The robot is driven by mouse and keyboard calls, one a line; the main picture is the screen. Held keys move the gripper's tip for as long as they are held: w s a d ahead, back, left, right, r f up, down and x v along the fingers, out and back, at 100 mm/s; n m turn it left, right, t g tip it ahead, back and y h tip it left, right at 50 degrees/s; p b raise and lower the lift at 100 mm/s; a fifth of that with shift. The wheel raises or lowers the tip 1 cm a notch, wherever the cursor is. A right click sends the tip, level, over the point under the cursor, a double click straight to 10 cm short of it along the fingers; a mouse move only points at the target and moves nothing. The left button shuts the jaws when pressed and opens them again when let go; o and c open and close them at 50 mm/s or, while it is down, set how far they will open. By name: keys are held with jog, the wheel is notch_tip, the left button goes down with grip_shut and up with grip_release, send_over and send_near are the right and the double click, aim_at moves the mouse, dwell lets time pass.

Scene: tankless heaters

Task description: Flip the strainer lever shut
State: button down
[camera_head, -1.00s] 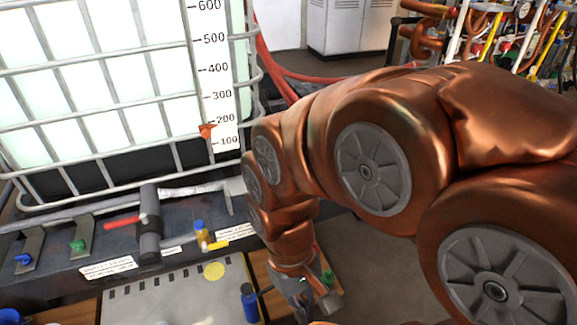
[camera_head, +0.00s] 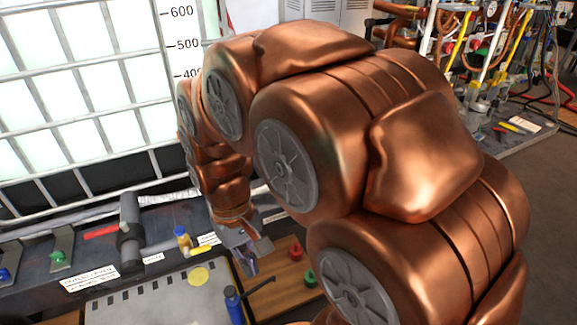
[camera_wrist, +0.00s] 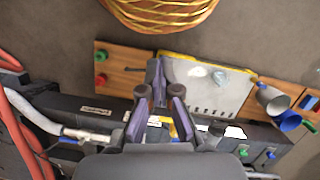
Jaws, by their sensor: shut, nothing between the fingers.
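A small brass valve with a blue cap (camera_head: 183,238) and a yellow lever (camera_head: 201,250) sits on the dark bench rail. A red lever (camera_head: 101,232) lies by a thick grey fitting (camera_head: 130,238) to its left. The labels are too small to tell which lever is the strainer's. My gripper (camera_head: 248,264) is shut and empty, pointing down to the right of the yellow lever and apart from it. In the wrist view my gripper (camera_wrist: 158,90) hides part of the rail, and a bit of yellow (camera_wrist: 173,131) shows between its fingers.
A blue bottle-like item (camera_head: 234,305) with a dark handle stands below my gripper by the pale panel (camera_head: 165,300). Red (camera_head: 296,250) and green (camera_head: 310,278) knobs sit on the wooden board. A caged white tank (camera_head: 90,100) rises behind the rail. My arm blocks much of the right.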

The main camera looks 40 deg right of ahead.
jog(key=w+d+f+m+t, duration=0.1)
jog(key=w+d, duration=0.9)
jog(key=w, duration=0.4)
jog(key=w+d+f+m+t, duration=0.1)
jog(key=w+d+t, duration=0.1)
jog(key=w+d, duration=0.95)
jog(key=w+d+f+t, duration=0.1)
jog(key=w+d+f, duration=0.3)
jog(key=d, duration=0.4)
jog(key=w+d+f+t+h+p, duration=0.1)
jog(key=w+d+f, duration=0.4)
jog(key=d, duration=0.4)
jog(key=w+d+f+t, duration=0.1)
jog(key=w+d+f, duration=0.3)
jog(key=d, duration=0.5)
jog(key=shift+w+f+m+p, duration=0.15)
jog(key=shift+w+m+p, duration=0.25)
jog(key=shift+w, duration=0.35)
jog(key=shift+d, duration=0.1)
notch_tip(320, 180, down, 10)
jog(key=b, duration=0.5)
jog(key=shift+s, duration=0.2)
